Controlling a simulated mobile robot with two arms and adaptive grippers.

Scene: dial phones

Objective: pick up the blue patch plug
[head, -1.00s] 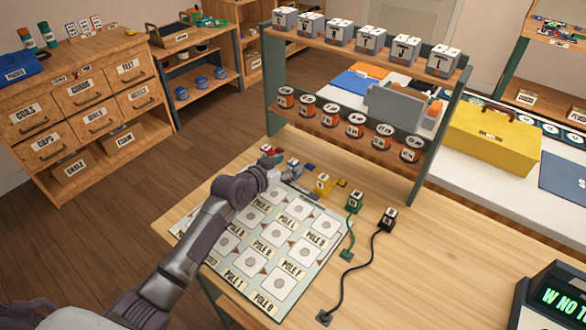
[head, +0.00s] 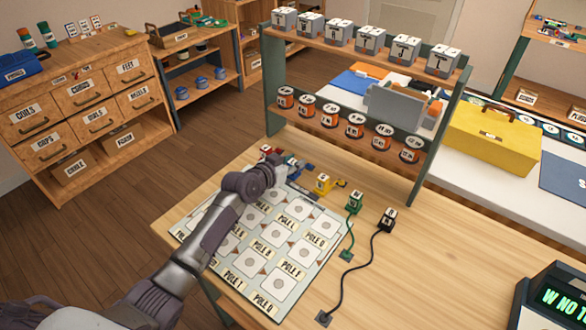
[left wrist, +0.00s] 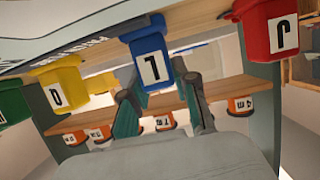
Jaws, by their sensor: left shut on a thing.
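The blue patch plug (left wrist: 152,58) shows in the left wrist view as a blue block with a white lettered face. My left gripper (left wrist: 162,92) has a finger on each side of its lower part and is shut on it. In the head view my left gripper (head: 278,168) is at the far edge of the board, among the row of plugs, and hides most of the blue plug. I cannot tell whether the plug is clear of the table. My right gripper is in neither view.
A red plug (head: 266,150) and a yellow plug (head: 323,184) stand close on either side. A green plug (head: 355,202) and a black plug (head: 388,219) with cords are farther right. The board of labelled poles (head: 278,284) lies under my arm. A shelf rack (head: 345,139) rises behind.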

